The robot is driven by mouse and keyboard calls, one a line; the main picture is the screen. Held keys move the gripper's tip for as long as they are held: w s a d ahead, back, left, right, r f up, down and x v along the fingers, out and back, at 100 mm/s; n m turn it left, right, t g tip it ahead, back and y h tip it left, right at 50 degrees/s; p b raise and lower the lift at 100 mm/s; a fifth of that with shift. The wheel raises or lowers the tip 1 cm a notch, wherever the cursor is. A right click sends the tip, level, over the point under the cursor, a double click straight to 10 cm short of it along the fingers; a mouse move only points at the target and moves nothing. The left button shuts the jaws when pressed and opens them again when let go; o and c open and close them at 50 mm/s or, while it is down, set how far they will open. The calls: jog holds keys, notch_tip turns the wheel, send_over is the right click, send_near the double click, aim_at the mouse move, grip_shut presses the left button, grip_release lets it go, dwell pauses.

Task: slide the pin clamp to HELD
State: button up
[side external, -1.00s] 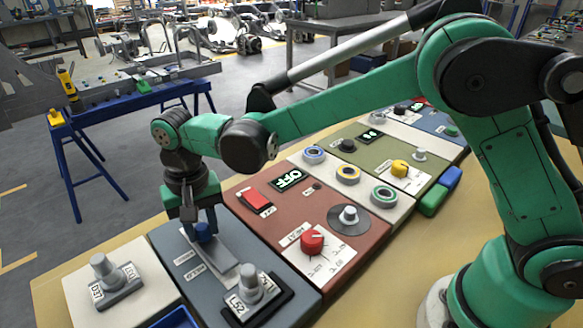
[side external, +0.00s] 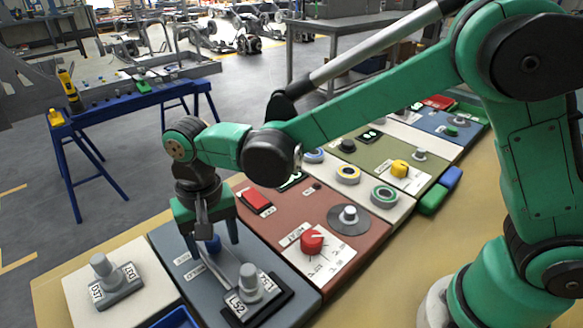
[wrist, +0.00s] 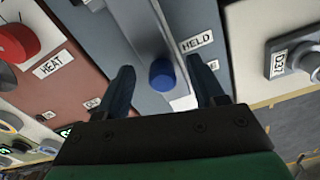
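The pin clamp's blue knob (side external: 213,243) stands in a pale slotted track (side external: 222,270) on the blue-grey panel (side external: 170,238). A second label (wrist: 214,65) sits lower down beside the track, partly hidden by a finger. My gripper (wrist: 164,82) is open, with one finger on each side of the knob and a visible gap on both sides. It also shows in the side view (side external: 212,242), low over the panel.
A grey L52 pin block (side external: 252,290) stands near the track's front end. A D37 block (side external: 112,283) is on the white panel to the left. The red panel (side external: 285,222) with a HEAT dial (side external: 312,242) and a red switch (side external: 257,200) is to the right.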

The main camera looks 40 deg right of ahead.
aim_at(216, 238)
jog(key=shift+r, duration=2.8)
jog(key=shift+d+r, duration=0.15)
jog(key=shift+d, duration=0.1)
jog(key=s+d+r+n+t, duration=0.1)
jog(key=s+d+t, duration=0.2)
jog(key=d, duration=0.6)
jog(key=s+d+r+n+t, duration=0.1)
jog(key=s+d+t, duration=0.3)
jog(key=d, duration=0.5)
jog(key=shift+n, duration=0.5)
